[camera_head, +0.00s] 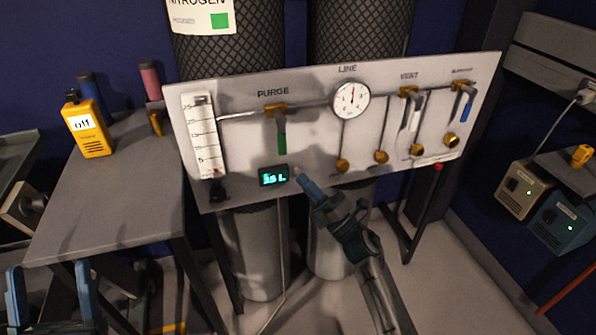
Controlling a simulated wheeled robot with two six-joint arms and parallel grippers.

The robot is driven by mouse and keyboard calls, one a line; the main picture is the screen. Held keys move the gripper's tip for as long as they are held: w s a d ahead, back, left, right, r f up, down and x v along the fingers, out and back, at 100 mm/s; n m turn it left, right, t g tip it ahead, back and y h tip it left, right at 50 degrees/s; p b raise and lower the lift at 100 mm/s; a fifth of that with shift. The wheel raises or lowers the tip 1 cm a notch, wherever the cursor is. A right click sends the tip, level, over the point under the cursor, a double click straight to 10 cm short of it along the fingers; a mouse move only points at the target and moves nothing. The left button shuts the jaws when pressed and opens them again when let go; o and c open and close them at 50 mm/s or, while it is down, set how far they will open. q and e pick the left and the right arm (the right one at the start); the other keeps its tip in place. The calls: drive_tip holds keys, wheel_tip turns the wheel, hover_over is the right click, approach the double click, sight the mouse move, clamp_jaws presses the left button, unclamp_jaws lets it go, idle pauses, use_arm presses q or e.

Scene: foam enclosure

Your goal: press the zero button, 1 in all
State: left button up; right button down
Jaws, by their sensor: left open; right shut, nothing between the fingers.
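The panel (232,180) carries a small black display (273,175) with lit cyan digits near its lower edge. A small pale spot just right of the display may be the zero button (296,171); the fingertips beside it leave it hard to make out. My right gripper (306,184) is shut and empty, its tips just below and right of that spot. I cannot tell whether they touch it. My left gripper (50,292) is open and empty at the lower left, in front of the grey table and away from the panel.
The panel also bears a flow tube (205,135), a round gauge (350,98), a green-handled purge valve (281,140) and several brass fittings. A yellow meter (87,125) stands on the grey table (110,195) at left. Boxes (523,190) sit at right.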

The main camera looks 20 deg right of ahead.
drive_tip(key=shift+w, duration=0.1)
drive_tip(key=shift+w, duration=0.3)
drive_tip(key=shift+w, duration=0.4)
idle(0.6)
drive_tip(key=shift+s, duration=0.8)
drive_tip(key=shift+s, duration=0.15)
drive_tip(key=s+p, duration=0.1)
drive_tip(key=s, duration=0.3)
drive_tip(key=shift+s, duration=0.35)
